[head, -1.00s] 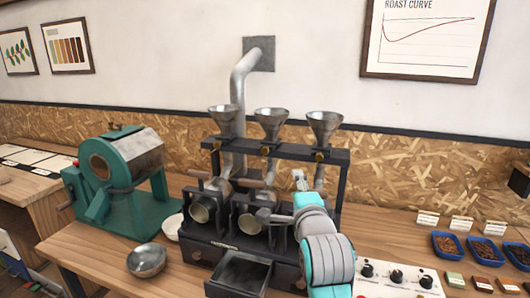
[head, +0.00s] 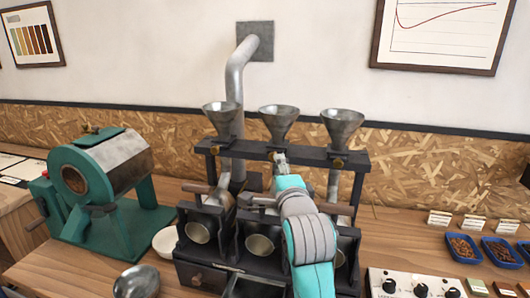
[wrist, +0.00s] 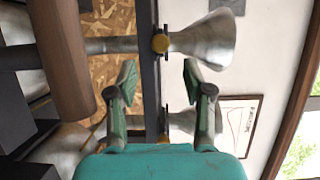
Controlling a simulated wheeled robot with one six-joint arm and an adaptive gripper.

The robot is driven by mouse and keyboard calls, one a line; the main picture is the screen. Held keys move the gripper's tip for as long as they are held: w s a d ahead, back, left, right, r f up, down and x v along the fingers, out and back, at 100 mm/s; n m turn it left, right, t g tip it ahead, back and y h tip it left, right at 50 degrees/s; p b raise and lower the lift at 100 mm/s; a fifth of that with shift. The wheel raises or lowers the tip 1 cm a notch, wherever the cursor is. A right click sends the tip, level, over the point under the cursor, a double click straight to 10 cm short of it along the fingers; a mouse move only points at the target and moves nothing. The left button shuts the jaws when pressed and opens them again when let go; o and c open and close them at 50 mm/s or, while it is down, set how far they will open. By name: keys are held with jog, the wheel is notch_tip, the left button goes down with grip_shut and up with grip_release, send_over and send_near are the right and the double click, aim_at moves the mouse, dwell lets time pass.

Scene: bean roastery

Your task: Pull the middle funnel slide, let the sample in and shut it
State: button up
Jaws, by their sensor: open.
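The middle funnel (head: 279,122) is a grey metal cone on a dark rail, with a brass slide knob (head: 272,156) below it. My gripper (head: 280,160) is at this knob in the head view and partly covers it. In the wrist view, my open gripper (wrist: 159,72) has one finger on each side of a brass knob (wrist: 160,43), which seems to be the middle one. The knob shows just beyond the fingertips, with a funnel (wrist: 208,40) to its right. I see no contact. Whether the slide is in or out is unclear.
The left funnel (head: 222,117) and right funnel (head: 342,128) stand close on either side. Wooden handles (head: 197,188) and metal barrels (head: 199,232) sit below. A pulled-out drawer (head: 240,285) is at the front. A teal roaster (head: 98,180) stands left, a control box (head: 415,285) right.

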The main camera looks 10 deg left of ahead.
aim_at(277, 150)
jog(key=shift+x, duration=4)
jog(key=shift+a, duration=0.15)
jog(key=shift+c, duration=0.3)
jog(key=shift+s, duration=0.1)
grip_shut()
